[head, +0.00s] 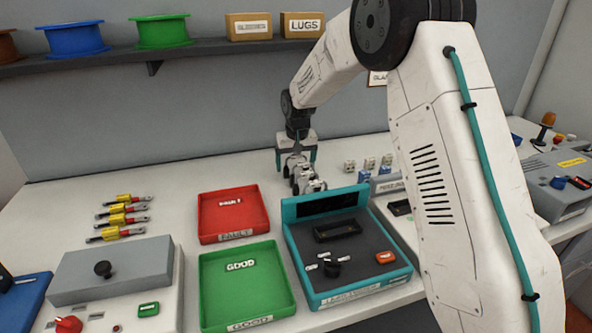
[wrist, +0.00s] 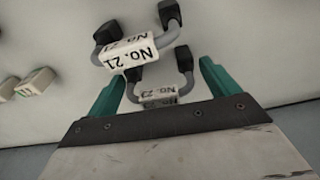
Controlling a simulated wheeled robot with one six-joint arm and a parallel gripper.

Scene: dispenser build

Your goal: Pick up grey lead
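Several short grey leads with white label sleeves stand in a cluster (head: 308,184) on the white bench, behind the teal tester. In the wrist view one grey lead with dark end plugs, labelled No. 21 (wrist: 134,50), lies just beyond my fingertips. A second grey lead, its label reading like No. 23 (wrist: 160,92), sits between my teal fingers. My gripper (head: 296,164) points down over the back of the cluster; it also shows in the wrist view (wrist: 163,72). Its fingers are apart, with visible gaps beside the second lead. Part of the cluster is hidden by the gripper.
The teal tester (head: 301,275) stands in front of the leads. A red tray (head: 205,212) and a green tray (head: 213,298) are to its left. Small white-and-blue blocks (head: 368,166) stand to the right. A shelf (head: 110,57) with spools and boxes runs along the wall.

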